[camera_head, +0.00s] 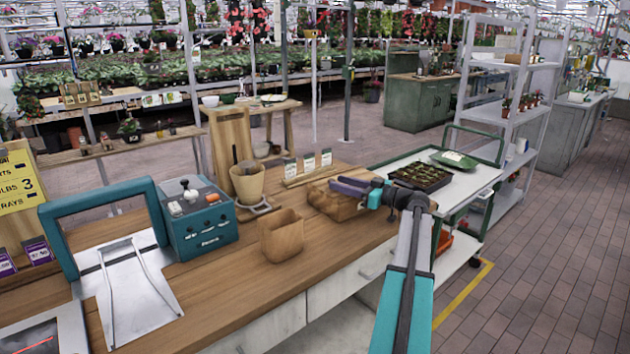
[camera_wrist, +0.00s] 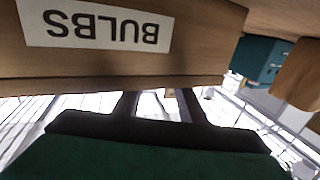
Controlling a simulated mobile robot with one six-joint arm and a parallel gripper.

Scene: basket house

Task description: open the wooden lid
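A brown wooden box (camera_head: 338,206) sits on the wooden counter, partly hidden behind my gripper. In the wrist view, which is upside down, a wooden box front (camera_wrist: 200,62) carries a white "BULBS" label (camera_wrist: 95,25). A thin wooden strip (camera_wrist: 60,86) runs along its edge and looks like the lid's edge; the lid appears closed.
A square wooden container (camera_head: 281,236), a beige pot (camera_head: 247,184) and a teal register (camera_head: 200,222) stand left of the box. A white cart (camera_head: 468,183) with a seedling tray (camera_head: 420,177) is to the right. The counter's front edge (camera_head: 340,261) is largely clear.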

